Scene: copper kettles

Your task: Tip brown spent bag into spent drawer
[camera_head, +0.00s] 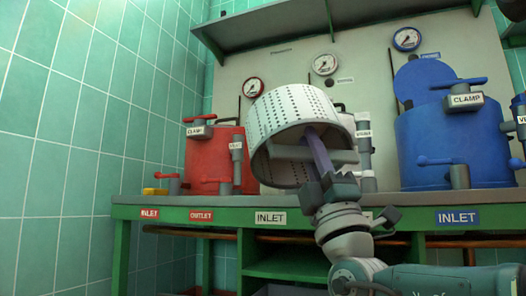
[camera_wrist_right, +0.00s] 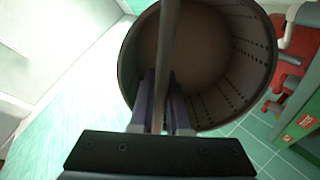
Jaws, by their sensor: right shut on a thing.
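My right gripper (camera_head: 318,150) is shut on the bar handle of a white perforated basket (camera_head: 290,108). In the head view the basket is held up before the bench, tilted with its open end facing down toward my arm. In the right wrist view the fingers (camera_wrist_right: 163,90) grip the bar (camera_wrist_right: 168,40) that crosses the basket's mouth, and the basket's perforated wall (camera_wrist_right: 238,75) shows. The inside looks plain brownish grey (camera_wrist_right: 200,45); I cannot tell whether that is a brown bag or the basket's bottom. No spent drawer can be made out. My left gripper is out of view.
A green bench (camera_head: 215,213) carries a red kettle (camera_head: 208,155) at left and a blue kettle (camera_head: 430,145) at right. Beneath its top is an open green shelf (camera_head: 285,267). Gauges hang on the back panel (camera_head: 290,60). Free space lies left, by the tiled wall (camera_head: 80,130).

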